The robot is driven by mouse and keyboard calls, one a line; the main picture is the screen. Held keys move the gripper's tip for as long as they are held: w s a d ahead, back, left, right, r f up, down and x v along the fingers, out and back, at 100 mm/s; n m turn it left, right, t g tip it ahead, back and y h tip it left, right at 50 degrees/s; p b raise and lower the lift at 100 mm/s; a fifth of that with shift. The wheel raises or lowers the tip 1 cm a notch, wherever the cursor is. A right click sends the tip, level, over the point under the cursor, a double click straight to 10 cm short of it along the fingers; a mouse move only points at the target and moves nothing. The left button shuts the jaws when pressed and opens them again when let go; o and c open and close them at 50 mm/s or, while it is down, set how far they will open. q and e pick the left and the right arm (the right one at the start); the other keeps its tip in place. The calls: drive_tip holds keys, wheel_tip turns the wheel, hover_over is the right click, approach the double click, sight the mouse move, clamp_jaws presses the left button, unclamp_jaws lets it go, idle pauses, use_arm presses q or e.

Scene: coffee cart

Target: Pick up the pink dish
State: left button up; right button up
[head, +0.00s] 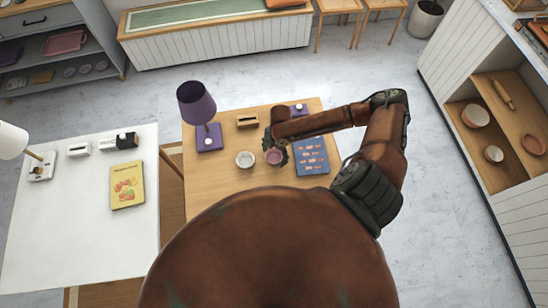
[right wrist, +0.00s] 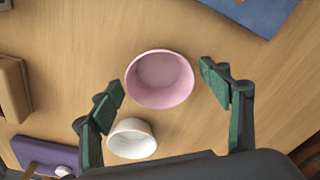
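The pink dish (right wrist: 160,78) is a small round bowl standing upright on the wooden table (right wrist: 200,30). In the head view the pink dish (head: 274,157) lies close to my right gripper (head: 276,146), which partly covers that spot. In the right wrist view my right gripper (right wrist: 162,90) is open, with one finger on each side of the dish and gaps between them. Nothing is held. A white bowl (right wrist: 131,138) stands next to the pink dish, nearer the left finger; it also shows in the head view (head: 245,159). My left gripper is not in view.
A blue menu-like board (head: 312,156) lies right of the dish. A purple lamp (head: 197,104) on a purple base and a wooden block (head: 247,121) stand further back. A white table (head: 80,210) with a yellow book (head: 127,185) is at the left.

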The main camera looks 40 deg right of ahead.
drive_tip(key=c, duration=1)
drive_tip(key=shift+r, duration=0.1)
